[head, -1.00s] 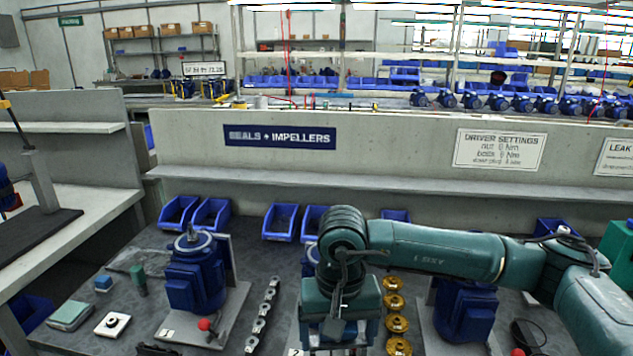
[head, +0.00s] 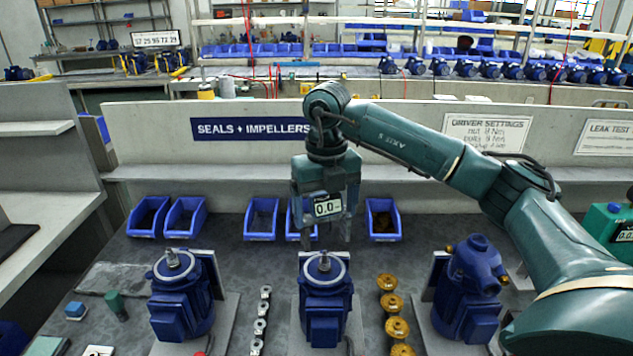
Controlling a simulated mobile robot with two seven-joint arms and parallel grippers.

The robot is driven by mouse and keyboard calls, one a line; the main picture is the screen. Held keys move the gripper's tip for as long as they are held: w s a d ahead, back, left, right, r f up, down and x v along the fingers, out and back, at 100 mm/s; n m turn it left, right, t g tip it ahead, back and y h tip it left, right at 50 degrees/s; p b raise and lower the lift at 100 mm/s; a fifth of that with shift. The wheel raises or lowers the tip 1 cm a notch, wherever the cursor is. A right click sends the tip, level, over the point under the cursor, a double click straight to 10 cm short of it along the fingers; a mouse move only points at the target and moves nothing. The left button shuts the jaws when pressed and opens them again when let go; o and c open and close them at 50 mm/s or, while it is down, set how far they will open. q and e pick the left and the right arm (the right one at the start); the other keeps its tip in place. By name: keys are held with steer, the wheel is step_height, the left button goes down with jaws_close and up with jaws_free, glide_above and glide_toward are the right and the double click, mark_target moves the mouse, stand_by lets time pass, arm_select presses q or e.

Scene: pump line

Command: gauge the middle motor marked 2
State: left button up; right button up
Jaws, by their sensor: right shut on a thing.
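The middle motor (head: 325,305) is blue and stands upright on a pale plate, with a bare metal shaft on top. The number 2 cannot be read now. My right gripper (head: 325,232) hangs above and behind the motor's top in the picture, pointing down. It is shut on a gauge (head: 328,206) whose small display reads 0.0. The gauge looks apart from the shaft; its lower end is hard to make out. My left gripper is not in view.
Another blue motor stands at left (head: 180,300) and one at right (head: 468,295). Silver parts (head: 260,325) and brass impellers (head: 392,303) lie in rows between them. Blue bins (head: 261,220) line the back under a shelf (head: 240,173).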

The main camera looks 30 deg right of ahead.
steer(key=shift+w+d+r+m, duration=0.3)
steer(key=shift+w+r+m, duration=0.25)
steer(key=shift+m, duration=0.65)
steer(key=shift+f, duration=0.1)
step_height(320, 180, down, 8)
steer(key=b, duration=0.6)
steer(key=shift+f, duration=0.15)
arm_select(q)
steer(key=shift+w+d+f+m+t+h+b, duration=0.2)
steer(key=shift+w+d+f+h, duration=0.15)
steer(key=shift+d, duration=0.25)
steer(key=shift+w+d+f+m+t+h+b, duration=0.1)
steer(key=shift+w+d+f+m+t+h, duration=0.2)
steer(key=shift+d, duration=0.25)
arm_select(e)
steer(key=shift+f, duration=0.5)
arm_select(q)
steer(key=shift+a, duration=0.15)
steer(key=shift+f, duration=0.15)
arm_select(e)
steer(key=shift+f, duration=0.2)
